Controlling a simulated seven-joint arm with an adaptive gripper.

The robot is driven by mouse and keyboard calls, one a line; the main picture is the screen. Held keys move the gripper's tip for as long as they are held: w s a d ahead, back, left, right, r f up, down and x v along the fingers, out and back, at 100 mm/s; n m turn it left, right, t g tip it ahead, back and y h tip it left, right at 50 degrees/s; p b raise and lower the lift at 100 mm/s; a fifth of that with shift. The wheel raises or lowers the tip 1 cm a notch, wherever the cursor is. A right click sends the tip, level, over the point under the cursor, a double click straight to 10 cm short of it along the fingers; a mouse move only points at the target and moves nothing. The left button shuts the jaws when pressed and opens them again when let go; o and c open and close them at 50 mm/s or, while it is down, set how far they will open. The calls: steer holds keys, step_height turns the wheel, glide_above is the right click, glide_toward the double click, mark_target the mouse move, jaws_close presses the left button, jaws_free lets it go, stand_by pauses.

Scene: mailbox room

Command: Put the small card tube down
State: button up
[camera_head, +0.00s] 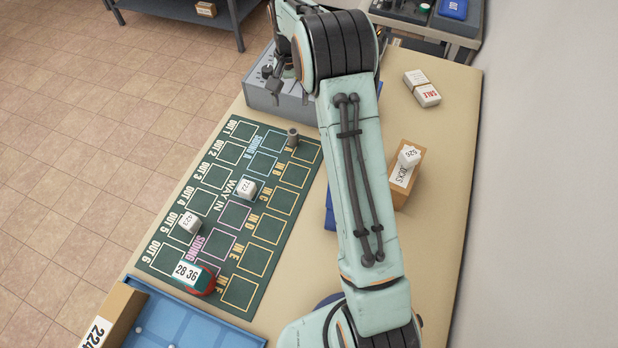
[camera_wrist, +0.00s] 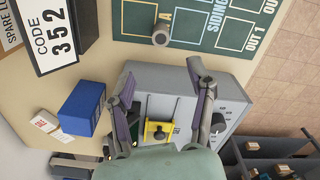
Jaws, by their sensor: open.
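The small card tube (camera_head: 292,137) is a short grey-brown cylinder standing upright on the green mat (camera_head: 190,250), near its upper right corner by the IN A label. It also shows in the wrist view (camera_wrist: 161,37), apart from my fingers. My gripper (camera_wrist: 162,76) is open, with nothing held between its fingers. In the head view my gripper (camera_head: 272,82) is above the grey box, beyond the tube, and partly hidden by my arm.
The grey box (camera_wrist: 170,85) with a yellow-framed part is under my gripper. White blocks (camera_head: 247,189) and a green-red item (camera_head: 194,279) stand on the mat. A blue tray (camera_head: 185,325) is at the near edge.

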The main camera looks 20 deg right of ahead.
steer(key=s+a+r+n, duration=0.1)
steer(key=s+a+r, duration=0.2)
steer(key=s+r, duration=0.4)
steer(key=s+a+r+n, duration=0.2)
steer(key=s+a+r, duration=0.15)
steer(key=s, duration=0.55)
steer(key=s+a+f+n, duration=0.1)
steer(key=s+a+n, duration=0.1)
steer(key=s, duration=1.5)
steer(key=shift+s+a+n+y, duration=0.3)
steer(key=shift+s+a+y, duration=0.1)
steer(key=shift+a, duration=0.05)
